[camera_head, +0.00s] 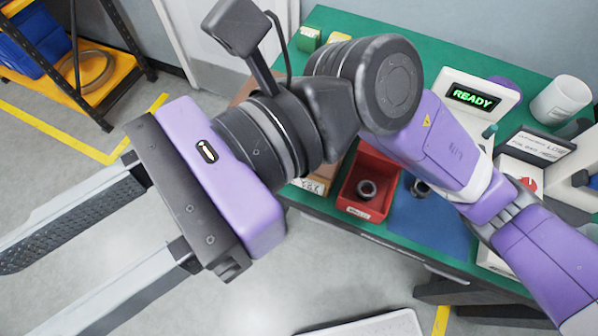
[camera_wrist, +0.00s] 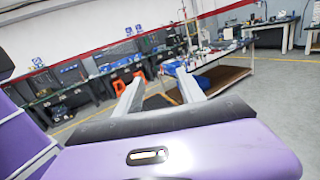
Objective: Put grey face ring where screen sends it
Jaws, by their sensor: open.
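A screen (camera_head: 470,97) in a white housing on the green bench shows "READY" in green letters. A dark grey ring (camera_head: 367,189) lies inside a red bin (camera_head: 385,207) with a label on its front. Another dark round part (camera_head: 421,188) sits on the blue mat (camera_head: 436,225), partly hidden by my arm; I cannot tell which is the grey face ring. My gripper (camera_head: 32,290) is open and empty, held out over the floor left of the bench, away from both parts. Its parted fingers also show in the wrist view (camera_wrist: 160,82), pointing across the room.
A box with a lettered label (camera_head: 318,183) stands left of the red bin. A white cup (camera_head: 561,99) and a white device with a red mark (camera_head: 521,175) stand at the right. A yellow shelf (camera_head: 100,85) stands at far left. My arm covers the bench's middle.

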